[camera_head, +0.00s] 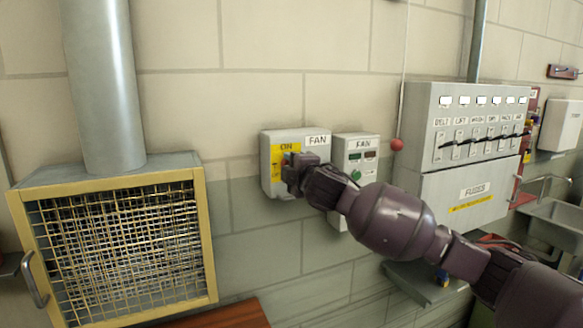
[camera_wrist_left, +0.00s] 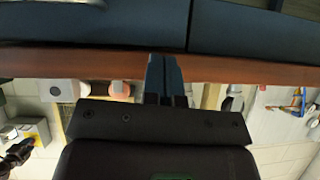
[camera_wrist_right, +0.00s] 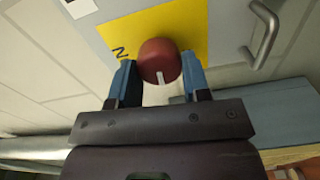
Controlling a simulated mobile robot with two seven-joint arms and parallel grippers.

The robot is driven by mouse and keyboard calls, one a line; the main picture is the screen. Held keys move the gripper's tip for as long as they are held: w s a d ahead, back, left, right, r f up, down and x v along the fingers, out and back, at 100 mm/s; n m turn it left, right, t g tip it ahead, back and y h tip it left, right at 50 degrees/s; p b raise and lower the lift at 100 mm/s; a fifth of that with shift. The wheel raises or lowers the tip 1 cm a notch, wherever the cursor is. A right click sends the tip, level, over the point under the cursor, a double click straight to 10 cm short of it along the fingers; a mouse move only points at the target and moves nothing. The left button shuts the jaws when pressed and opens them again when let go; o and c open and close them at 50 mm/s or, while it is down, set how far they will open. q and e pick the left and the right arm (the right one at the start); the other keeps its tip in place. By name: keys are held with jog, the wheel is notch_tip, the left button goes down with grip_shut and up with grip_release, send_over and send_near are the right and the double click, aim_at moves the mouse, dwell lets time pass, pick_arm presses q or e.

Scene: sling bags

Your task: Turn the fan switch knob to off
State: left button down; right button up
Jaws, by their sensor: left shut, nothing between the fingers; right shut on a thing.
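The fan switch box (camera_head: 267,163) is a grey wall box with a FAN label and a yellow plate (camera_head: 277,161) marked ON. My right gripper (camera_head: 290,160) is at the front of this plate and hides the knob in the head view. In the right wrist view, the round dark red knob (camera_wrist_right: 159,58) with a white pointer mark sits between the blue fingers of my right gripper (camera_wrist_right: 160,84), which is shut on it. The mark points toward the gripper's palm. My left gripper (camera_wrist_left: 163,78) is shut and empty in the left wrist view, and out of the head view.
A second FAN box (camera_head: 362,153) with a green button stands just right of the switch box. A grey fuse panel (camera_head: 470,190) is farther right. A yellow-framed mesh cage (camera_head: 205,235) is at left. In the right wrist view, a metal handle (camera_wrist_right: 265,35) stands near the knob.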

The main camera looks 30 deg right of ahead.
jog(key=shift+n, duration=0.7)
jog(key=o, duration=0.9)
pick_arm(q)
jog(key=shift+w+f+b, duration=0.45)
jog(key=shift+b, duration=0.7)
pick_arm(e)
jog(key=s, duration=1)
jog(key=shift+s+a, duration=0.3)
jog(key=shift+s, duration=0.1)
